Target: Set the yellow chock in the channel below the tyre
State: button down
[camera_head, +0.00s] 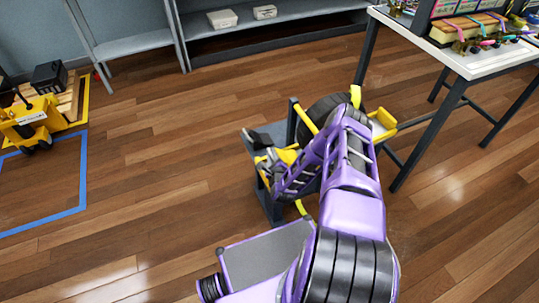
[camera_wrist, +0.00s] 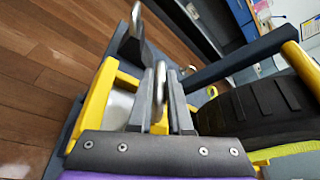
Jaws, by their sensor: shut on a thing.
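The black tyre (camera_head: 322,113) stands on a dark stand with yellow bars; its tread (camera_wrist: 255,108) fills the right of the wrist view. My gripper (camera_wrist: 160,92) is shut on a narrow piece with a metal loop on top and yellow at its base, which looks like the yellow chock (camera_wrist: 160,126). It is left of the tyre and apart from it in the wrist view. In the head view my arm hides part of the tyre and stand, and a yellow patch (camera_head: 286,156) shows near my gripper. I cannot clearly tell the channel apart.
A yellow frame (camera_wrist: 92,108) lies left of my fingers, and a dark post with a metal ring rises beyond. A dark beam (camera_wrist: 235,57) crosses behind the tyre. A white-topped table (camera_head: 470,62) stands at right. Open wood floor (camera_head: 150,190) lies at left.

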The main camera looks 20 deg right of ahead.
aim_at(281, 156)
jog(key=shift+d+f+b, duration=0.9)
jog(key=shift+d+f, duration=0.5)
jog(key=shift+d, duration=0.1)
jog(key=shift+w+d+f, duration=0.1)
jog(key=shift+d, duration=0.45)
jog(key=c, duration=0.8)
grip_release()
jog(key=shift+o, duration=0.2)
jog(key=shift+f, duration=0.1)
jog(key=p+v, duration=0.3)
jog(key=v, duration=1.4)
jog(key=shift+s, duration=0.25)
